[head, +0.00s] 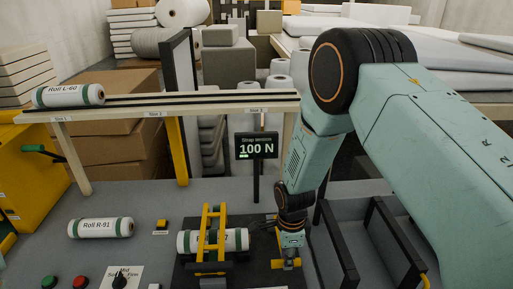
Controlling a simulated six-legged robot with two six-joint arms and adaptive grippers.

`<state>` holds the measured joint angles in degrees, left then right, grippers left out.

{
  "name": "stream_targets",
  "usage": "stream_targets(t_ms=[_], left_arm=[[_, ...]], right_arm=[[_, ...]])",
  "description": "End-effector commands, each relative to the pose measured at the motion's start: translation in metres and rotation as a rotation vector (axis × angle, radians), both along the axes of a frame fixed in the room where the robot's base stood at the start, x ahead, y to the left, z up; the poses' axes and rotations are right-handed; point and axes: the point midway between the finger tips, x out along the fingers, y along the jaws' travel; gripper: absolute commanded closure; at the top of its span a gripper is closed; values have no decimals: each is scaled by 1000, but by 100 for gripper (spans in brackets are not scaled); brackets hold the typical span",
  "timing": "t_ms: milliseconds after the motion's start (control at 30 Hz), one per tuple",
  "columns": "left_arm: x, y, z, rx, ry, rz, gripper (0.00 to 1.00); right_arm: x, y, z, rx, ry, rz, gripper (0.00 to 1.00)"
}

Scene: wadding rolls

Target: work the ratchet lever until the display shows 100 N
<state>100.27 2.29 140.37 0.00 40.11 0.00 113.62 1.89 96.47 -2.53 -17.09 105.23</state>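The display (257,147) stands on a thin post behind the work area and reads "Strap tension 100 N", with a short green bar below. A white roll (235,240) with green bands lies in a dark cradle under a yellow frame (206,240); its label is mostly covered. My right arm comes in from the right and reaches down to the right end of this roll. My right gripper (263,225) is small and dark there, beside the yellow frame; its fingers and any hold on the ratchet lever are too unclear to tell. My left gripper is not in view.
Roll R-91 (100,228) lies on the grey bench at left. Roll L-60 (68,95) rests on the raised rail (190,98). A yellow button box (162,225), a red button (81,282) and a knob (120,279) sit nearby. Dark-walled bays (338,240) stand at right.

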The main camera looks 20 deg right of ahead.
Motion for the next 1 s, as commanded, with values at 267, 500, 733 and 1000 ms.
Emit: stream_targets(t_ms=[267,500,733,1000], left_arm=[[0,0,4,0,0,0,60],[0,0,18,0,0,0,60],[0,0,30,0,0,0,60],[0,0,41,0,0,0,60]], right_arm=[[0,0,5,0,3,0,75],[6,-2,24,0,2,0,75],[11,-3,41,0,3,0,75],[18,-5,60,0,0,0,75]])
